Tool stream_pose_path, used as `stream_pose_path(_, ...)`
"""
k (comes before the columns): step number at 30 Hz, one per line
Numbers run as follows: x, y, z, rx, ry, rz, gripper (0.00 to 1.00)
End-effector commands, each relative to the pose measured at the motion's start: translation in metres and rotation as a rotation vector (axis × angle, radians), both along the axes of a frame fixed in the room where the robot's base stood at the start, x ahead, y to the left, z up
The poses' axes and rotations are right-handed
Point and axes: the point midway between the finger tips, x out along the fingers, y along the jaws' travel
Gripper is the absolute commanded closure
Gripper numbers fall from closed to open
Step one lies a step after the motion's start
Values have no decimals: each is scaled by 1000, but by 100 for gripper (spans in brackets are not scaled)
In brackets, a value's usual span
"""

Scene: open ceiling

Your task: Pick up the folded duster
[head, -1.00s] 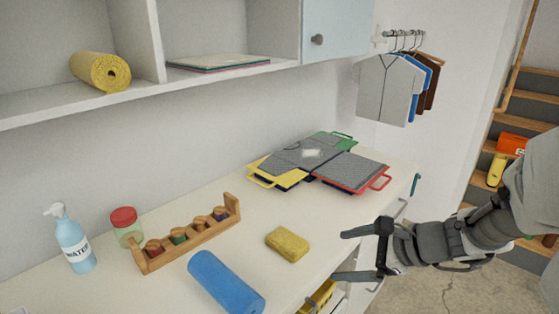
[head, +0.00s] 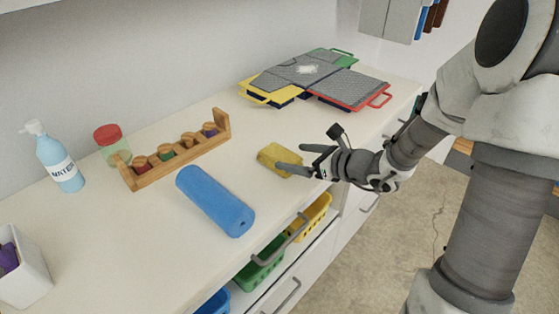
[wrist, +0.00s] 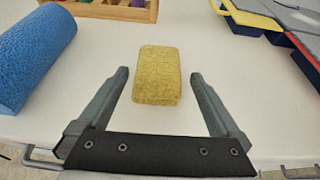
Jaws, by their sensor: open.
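The folded duster, a yellow fuzzy block (head: 270,155), lies flat on the white counter, right of the blue roll. In the wrist view the duster (wrist: 157,80) sits centred between the two fingers, with clear gaps on both sides. My gripper (head: 296,158) is open and empty at the duster's right end, and one finger covers part of it in the head view. In the wrist view my gripper (wrist: 160,75) has its fingertips apart, one to each side of the duster. I cannot tell how high the fingertips are above the counter.
The blue roll (head: 213,200) lies left of the duster. A wooden rack (head: 176,152) with knobbed pieces stands behind them. Grey boards with coloured handled edges (head: 350,88) lie at the back right. Below the counter's front edge, an open drawer holds coloured baskets (head: 262,262).

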Motion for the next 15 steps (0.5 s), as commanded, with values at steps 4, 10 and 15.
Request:
stream_pose_path(4,6,8,-4,1,1,2,0)
stream_pose_path(10,19,23,-19,2,2,3,0)
stream_pose_path(15,33,38,-27,1,-1,3,0)
